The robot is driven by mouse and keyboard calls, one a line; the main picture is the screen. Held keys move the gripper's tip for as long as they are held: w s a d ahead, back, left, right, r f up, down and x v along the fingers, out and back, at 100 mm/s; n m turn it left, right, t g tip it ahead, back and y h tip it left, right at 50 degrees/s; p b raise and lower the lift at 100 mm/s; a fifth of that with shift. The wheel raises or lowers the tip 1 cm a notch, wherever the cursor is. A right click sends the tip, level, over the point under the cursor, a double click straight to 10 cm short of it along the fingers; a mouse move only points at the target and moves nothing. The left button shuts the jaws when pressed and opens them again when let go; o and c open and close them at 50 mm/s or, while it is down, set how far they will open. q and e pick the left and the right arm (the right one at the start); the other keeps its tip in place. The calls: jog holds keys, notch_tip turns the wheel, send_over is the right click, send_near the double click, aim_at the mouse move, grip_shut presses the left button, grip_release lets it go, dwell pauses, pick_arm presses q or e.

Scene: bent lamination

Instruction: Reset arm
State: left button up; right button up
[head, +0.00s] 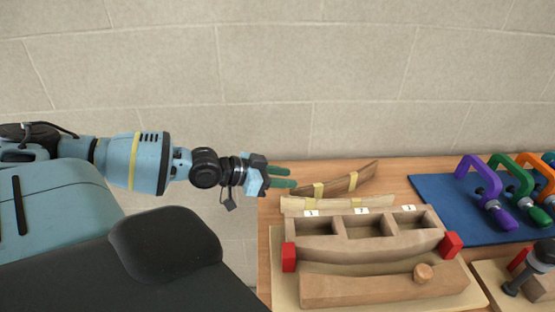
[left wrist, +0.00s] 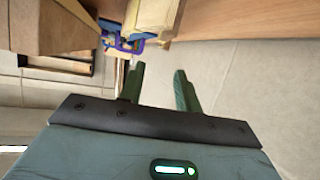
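My left arm reaches in from the left in the head view. Its gripper (head: 282,177) has green fingers and is at the table's left edge, beside the bent wooden strips (head: 365,181). In the left wrist view the fingers of my left gripper (left wrist: 160,70) stand apart with nothing between them. My right gripper is not in view.
The table (head: 402,170) holds a wooden form with three compartments (head: 375,243), red end blocks (head: 289,257), and a curved wooden block (head: 360,290). Several coloured clamps (head: 522,185) lie on a blue mat (head: 432,188). A dark tool (head: 527,278) stands at right.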

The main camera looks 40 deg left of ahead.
pick_arm(q)
jog(key=shift+s+a+r, duration=0.1)
jog(key=shift+s, duration=0.2)
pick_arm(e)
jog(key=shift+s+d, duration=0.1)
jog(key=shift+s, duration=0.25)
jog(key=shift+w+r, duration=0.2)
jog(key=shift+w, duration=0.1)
